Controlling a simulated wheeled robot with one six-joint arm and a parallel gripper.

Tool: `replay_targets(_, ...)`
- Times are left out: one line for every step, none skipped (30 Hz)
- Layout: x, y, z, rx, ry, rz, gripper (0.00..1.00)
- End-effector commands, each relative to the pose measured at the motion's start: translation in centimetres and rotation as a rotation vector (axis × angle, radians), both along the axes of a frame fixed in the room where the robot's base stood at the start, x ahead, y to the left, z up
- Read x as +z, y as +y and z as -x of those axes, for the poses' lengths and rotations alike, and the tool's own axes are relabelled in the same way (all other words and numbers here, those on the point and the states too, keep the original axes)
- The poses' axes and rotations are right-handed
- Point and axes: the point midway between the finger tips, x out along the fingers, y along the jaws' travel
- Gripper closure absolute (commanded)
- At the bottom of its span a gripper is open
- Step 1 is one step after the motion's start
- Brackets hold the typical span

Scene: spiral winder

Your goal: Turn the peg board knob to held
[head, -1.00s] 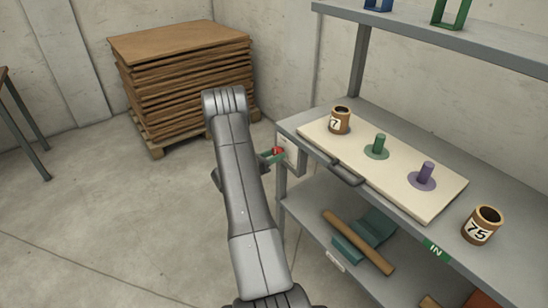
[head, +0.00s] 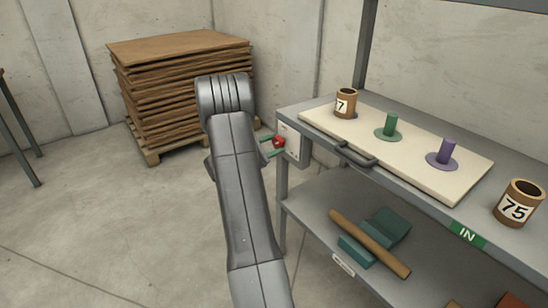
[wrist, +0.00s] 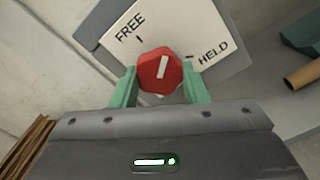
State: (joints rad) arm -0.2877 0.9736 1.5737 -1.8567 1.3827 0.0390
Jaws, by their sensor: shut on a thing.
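The red knob (wrist: 160,72) with a white pointer line sits on a white plate (wrist: 185,25) marked FREE and HELD. Its line points up, tilted slightly right, between the two marks. My gripper (wrist: 160,82) is shut on the knob, one green finger on each side. In the head view the knob (head: 279,141) and plate (head: 292,143) are at the shelf's left end, with my gripper's green fingers (head: 271,146) at the knob, partly behind my arm. The cream peg board (head: 335,136) lies on the shelf top with a green peg (head: 390,123) and a purple peg (head: 446,151).
A brown spool marked 7 (head: 345,104) stands on the board; one marked 75 (head: 519,204) stands right of it. A dark handle (head: 357,155) juts from the board's front edge. The lower shelf holds a brown tube (head: 368,243). Stacked brown sheets (head: 185,75) stand behind. The left floor is clear.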

Motion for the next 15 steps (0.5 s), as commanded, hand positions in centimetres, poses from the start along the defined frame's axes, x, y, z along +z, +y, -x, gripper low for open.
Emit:
replay_targets(-0.75,0.05,-0.01,0.001,-0.041,-0.027,0.82)
replay_targets(-0.75,0.05,-0.02,0.001,-0.063,-0.044,0.82)
replay_targets(-0.78,0.06,-0.02,0.001,-0.094,-0.066,0.82)
replay_targets(-0.75,0.05,-0.02,0.001,-0.118,-0.083,0.82)
replay_targets(-0.74,0.05,-0.01,0.0,-0.141,-0.101,0.82)
replay_targets(-0.78,0.05,-0.01,0.0,-0.172,-0.123,0.82)
replay_targets(-0.75,0.04,-0.01,0.0,-0.195,-0.139,0.82)
replay_targets(-0.74,0.05,-0.01,0.0,-0.218,-0.156,0.82)
replay_targets(-0.78,0.06,-0.01,0.0,-0.248,-0.178,0.82)
replay_targets(-0.75,0.06,-0.01,0.0,-0.27,-0.195,0.82)
replay_targets(-0.74,0.06,-0.02,0.0,-0.294,-0.212,0.82)
replay_targets(-0.76,0.07,-0.03,0.001,-0.324,-0.235,0.82)
replay_targets(-0.73,0.07,-0.03,0.001,-0.347,-0.251,0.82)
replay_targets(-0.68,0.07,-0.03,0.0,-0.371,-0.268,0.82)
replay_targets(-0.68,0.08,-0.04,0.0,-0.4,-0.289,0.82)
